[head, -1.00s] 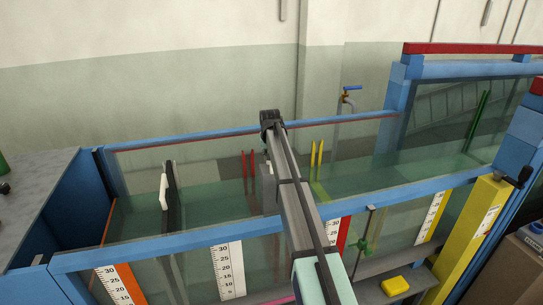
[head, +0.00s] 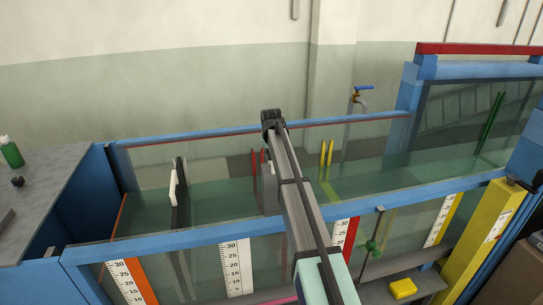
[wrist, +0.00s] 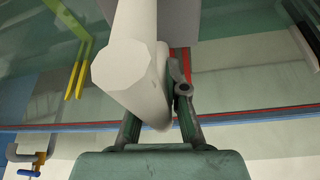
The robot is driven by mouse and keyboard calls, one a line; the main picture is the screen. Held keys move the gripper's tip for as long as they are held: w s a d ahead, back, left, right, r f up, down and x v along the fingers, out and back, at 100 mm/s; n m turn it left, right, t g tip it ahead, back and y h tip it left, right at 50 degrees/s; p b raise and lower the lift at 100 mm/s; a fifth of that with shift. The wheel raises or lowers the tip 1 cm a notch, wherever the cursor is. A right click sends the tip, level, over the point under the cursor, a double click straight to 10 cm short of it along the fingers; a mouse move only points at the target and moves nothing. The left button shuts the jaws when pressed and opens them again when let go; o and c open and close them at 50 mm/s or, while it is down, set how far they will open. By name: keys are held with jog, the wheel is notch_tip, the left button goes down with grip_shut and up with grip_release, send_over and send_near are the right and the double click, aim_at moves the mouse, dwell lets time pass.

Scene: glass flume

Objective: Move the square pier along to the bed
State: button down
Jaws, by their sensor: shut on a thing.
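My gripper (wrist: 158,118) is shut on a pale faceted piece in the wrist view, which I take to be the pier (wrist: 125,65). A finger shows on each side of its lower end, and its upper part runs out of the frame. Its square shape cannot be confirmed. A grey block (wrist: 195,18) shows behind it at the top; I cannot tell whether they are joined. In the head view my arm hides the gripper. A grey piece (head: 267,190) shows left of my arm, inside the flume. The bed (head: 225,198) shows greenish through the glass.
Red stakes (head: 257,163) stand close behind the grey piece; yellow stakes (head: 326,155) stand to the right. A dark upright plate with a white part (head: 173,187) stands to the left. Blue rails (head: 190,240) edge the flume. Free bed lies between plate and red stakes.

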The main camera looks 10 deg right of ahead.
jog(key=shift+a+r, duration=0.1)
jog(key=shift+a, duration=0.1)
jog(key=a, duration=0.9)
jog(key=shift+a, duration=0.4)
dwell(1.2)
jog(key=shift+a, duration=0.1)
jog(key=a, duration=1)
jog(key=shift+s, duration=0.25)
dwell(1.4)
jog(key=shift+s+f, duration=0.15)
jog(key=shift+f, duration=0.9)
dwell(1.4)
